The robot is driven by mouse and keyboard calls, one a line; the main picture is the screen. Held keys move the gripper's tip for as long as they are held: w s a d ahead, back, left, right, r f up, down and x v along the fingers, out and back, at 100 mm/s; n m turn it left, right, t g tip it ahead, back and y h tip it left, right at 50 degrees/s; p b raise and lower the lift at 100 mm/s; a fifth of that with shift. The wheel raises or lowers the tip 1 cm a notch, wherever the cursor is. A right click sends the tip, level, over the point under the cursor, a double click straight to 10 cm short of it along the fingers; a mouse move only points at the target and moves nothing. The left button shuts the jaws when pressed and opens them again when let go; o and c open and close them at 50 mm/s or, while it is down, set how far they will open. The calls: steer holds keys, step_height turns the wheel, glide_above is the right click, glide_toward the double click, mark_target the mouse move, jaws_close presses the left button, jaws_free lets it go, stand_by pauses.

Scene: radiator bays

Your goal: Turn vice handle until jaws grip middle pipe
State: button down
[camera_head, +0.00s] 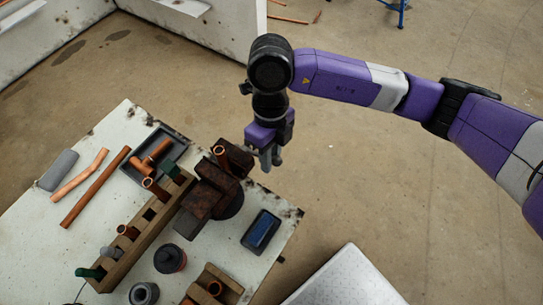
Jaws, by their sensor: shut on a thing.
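The dark, rusty vice (207,197) stands near the right edge of the white workbench. An upright copper pipe (220,156) shows at the vice's jaws; whether the jaws touch it is too small to tell. My gripper (270,161) points down just beyond the bench edge, right of the vice and the pipe. Its grey fingers are shut on the vice handle, which is mostly hidden by the fingers and wrist.
A wooden rack (137,243) with short pipes and green-capped items runs beside the vice. A dark tray (180,148) holds copper fittings. Loose copper pipes (95,187) lie at left. A blue-screened device (262,231) sits right of the vice. Open floor lies beyond the bench.

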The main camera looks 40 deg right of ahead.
steer(key=shift+w+a+r+g+h+p, duration=0.1)
steer(key=shift+w+r+g+h+p, duration=0.15)
steer(key=shift+r+g, duration=0.4)
steer(key=shift+w+r+g+h+p, duration=0.15)
steer(key=shift+w+r+g+h, duration=0.25)
steer(key=shift+g, duration=0.45)
steer(key=shift+s, duration=0.1)
steer(key=c, duration=1.5)
jaws_free()
steer(key=shift+y, duration=0.25)
steer(key=shift+b+v, duration=0.75)
steer(key=shift+v, duration=3.2)
